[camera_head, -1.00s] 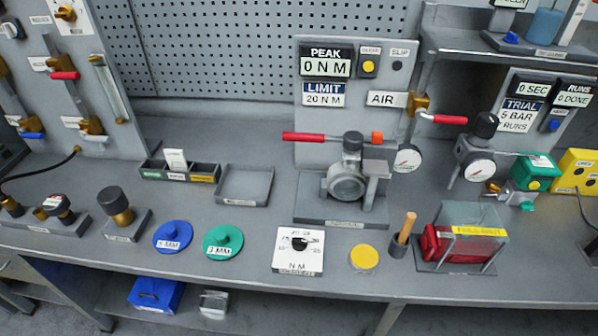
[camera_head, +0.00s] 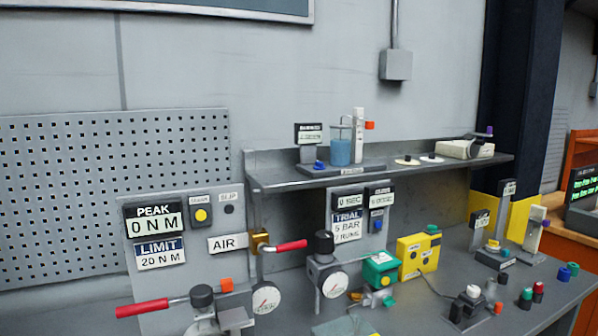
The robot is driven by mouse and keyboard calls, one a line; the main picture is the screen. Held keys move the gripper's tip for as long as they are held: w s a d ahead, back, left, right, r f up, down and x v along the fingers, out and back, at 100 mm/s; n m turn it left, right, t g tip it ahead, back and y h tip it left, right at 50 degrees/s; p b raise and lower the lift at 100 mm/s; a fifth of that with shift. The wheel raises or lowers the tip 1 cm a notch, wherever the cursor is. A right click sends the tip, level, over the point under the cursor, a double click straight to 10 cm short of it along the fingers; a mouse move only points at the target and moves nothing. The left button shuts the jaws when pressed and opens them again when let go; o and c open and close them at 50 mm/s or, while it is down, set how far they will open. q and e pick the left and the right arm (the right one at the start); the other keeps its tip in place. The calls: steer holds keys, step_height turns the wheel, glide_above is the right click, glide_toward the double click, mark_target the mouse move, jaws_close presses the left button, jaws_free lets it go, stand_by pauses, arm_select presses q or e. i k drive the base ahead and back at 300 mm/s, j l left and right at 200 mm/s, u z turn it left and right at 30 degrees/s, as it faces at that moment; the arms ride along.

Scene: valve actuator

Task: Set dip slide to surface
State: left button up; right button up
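On the upper shelf, a beaker of blue liquid (camera_head: 341,146) stands on a dark base with a small label. Beside it on its right is an upright white post (camera_head: 358,142) with an orange tab (camera_head: 369,125) sticking out to the right near its upper part. This post and tab look like the dip slide, but its markings are too small to read. A small sign display (camera_head: 308,133) and a blue button (camera_head: 319,165) are at the left of the same base. Neither of my grippers is in view.
The shelf (camera_head: 290,178) also holds two pale discs and a white device (camera_head: 466,149). Below are the valve panel (camera_head: 180,255), trial panel (camera_head: 362,215) and yellow box (camera_head: 418,254). Several small coloured parts crowd the bench.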

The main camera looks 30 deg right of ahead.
mark_target(369, 125)
steer(key=z, duration=1.35)
